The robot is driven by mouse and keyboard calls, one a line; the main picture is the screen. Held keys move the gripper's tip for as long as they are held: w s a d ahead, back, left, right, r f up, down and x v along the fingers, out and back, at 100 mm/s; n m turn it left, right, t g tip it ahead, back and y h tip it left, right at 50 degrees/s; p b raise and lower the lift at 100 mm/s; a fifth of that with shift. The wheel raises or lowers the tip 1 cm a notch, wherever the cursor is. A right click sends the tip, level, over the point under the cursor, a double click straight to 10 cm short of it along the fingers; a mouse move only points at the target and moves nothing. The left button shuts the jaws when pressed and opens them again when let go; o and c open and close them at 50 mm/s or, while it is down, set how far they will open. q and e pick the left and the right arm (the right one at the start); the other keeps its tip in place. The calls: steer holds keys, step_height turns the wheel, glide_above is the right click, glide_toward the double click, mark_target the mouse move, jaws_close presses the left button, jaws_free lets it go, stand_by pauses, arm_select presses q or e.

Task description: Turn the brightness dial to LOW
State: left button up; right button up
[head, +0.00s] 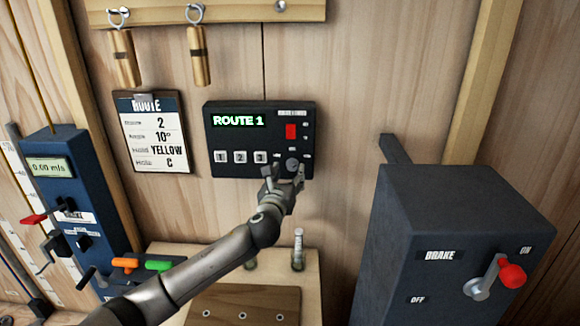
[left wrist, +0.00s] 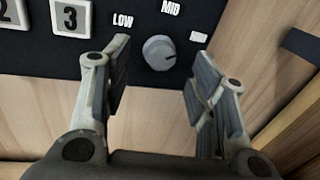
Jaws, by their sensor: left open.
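The brightness dial (left wrist: 158,52) is a small round grey knob on the black control panel (head: 230,172). In the left wrist view, the label LOW (left wrist: 122,19) is to its upper left and MID (left wrist: 171,7) above it. A third label at its right is too small to read. My right gripper is not in view.
The panel has a green ROUTE 1 display (head: 238,120), a red switch (head: 291,131) and buttons 1, 2, 3 (head: 240,157). A route card (head: 153,135) hangs at left. A dark brake box (head: 450,220) with a red-knobbed lever (head: 511,275) stands at right.

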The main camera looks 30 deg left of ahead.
mark_target(292, 166)
arm_select(q)
steer(key=shift+x, duration=1.45)
steer(key=c, duration=1)
